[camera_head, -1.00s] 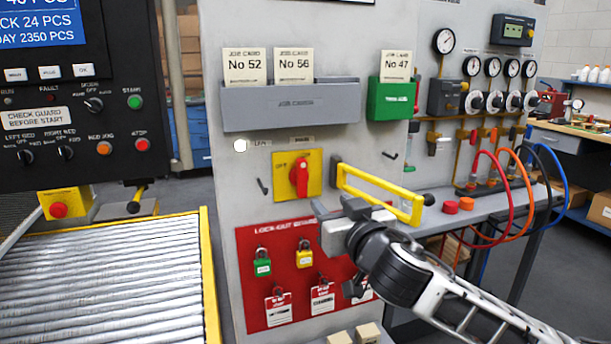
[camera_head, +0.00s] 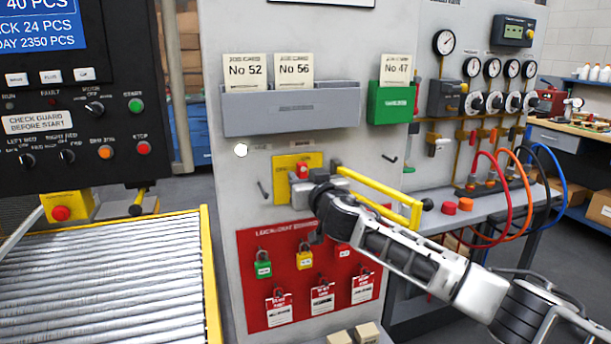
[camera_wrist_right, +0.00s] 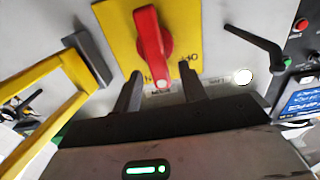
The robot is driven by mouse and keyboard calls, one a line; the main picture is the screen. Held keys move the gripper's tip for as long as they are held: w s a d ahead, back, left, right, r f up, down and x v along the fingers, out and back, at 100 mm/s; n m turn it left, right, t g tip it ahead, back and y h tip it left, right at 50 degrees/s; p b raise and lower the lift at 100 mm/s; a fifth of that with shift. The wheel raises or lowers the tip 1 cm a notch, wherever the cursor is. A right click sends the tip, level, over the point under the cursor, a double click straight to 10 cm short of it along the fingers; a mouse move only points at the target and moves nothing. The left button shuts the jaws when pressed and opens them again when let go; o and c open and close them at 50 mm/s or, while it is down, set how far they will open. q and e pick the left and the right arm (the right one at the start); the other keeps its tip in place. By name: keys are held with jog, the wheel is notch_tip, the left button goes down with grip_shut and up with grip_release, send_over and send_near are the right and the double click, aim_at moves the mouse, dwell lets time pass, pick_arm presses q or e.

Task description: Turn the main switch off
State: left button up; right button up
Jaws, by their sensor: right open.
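The main switch is a red rotary handle (camera_wrist_right: 152,48) on a yellow plate (camera_wrist_right: 187,25), on the grey panel. In the head view the plate (camera_head: 284,163) shows above my right gripper, and only the top of the red handle (camera_head: 302,170) is visible. My right gripper (camera_wrist_right: 160,88) is open, its two dark fingers pointing at the plate's lower edge, with the lower end of the handle between and just beyond the fingertips. I cannot tell whether they touch it. In the head view the right gripper (camera_head: 300,195) covers the plate's lower part. My left gripper is not in view.
A yellow bar handle (camera_head: 380,190) stands out just right of the switch, close to my right wrist. A black hook (camera_wrist_right: 255,45) is on the panel beside the plate. A red lockout board (camera_head: 255,295) with padlocks and tags hangs below. A roller conveyor (camera_head: 100,280) is at left.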

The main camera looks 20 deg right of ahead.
jog(key=shift+w, duration=0.3)
grip_shut()
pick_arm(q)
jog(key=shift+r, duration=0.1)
